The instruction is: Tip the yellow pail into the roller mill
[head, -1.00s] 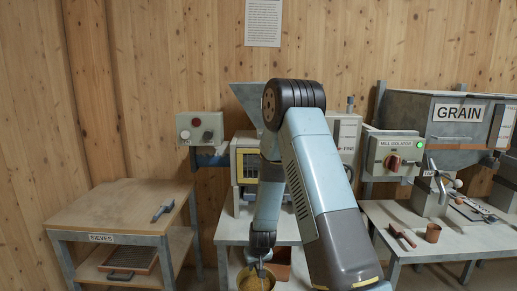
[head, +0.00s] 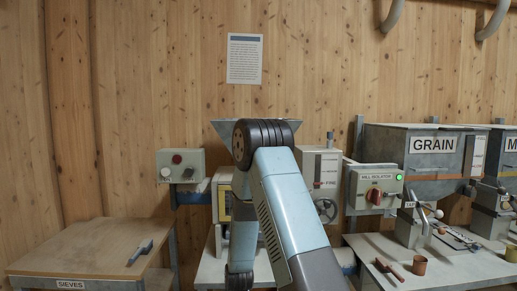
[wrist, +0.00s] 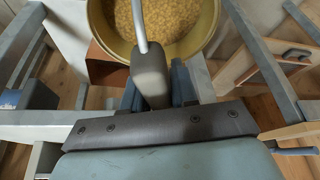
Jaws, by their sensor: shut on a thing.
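The yellow pail (wrist: 95,22) shows at the top of the wrist view, full of pale yellow grain (wrist: 180,22). My gripper (wrist: 146,52) is shut on the pail's thin metal handle (wrist: 139,22), which rises across the pail's opening. The pail looks roughly level. In the head view the pail and my fingertips are below the picture's edge. The roller mill (head: 222,187) stands against the wall, with its grey hopper (head: 222,128) on top. My arm hides much of the mill and the hopper's right side.
A control box (head: 180,166) is left of the mill, and a sieves table (head: 75,250) is at lower left. On the right are the mill isolator box (head: 374,190), the grain bin (head: 425,168), and a bench holding a brown cup (head: 419,265).

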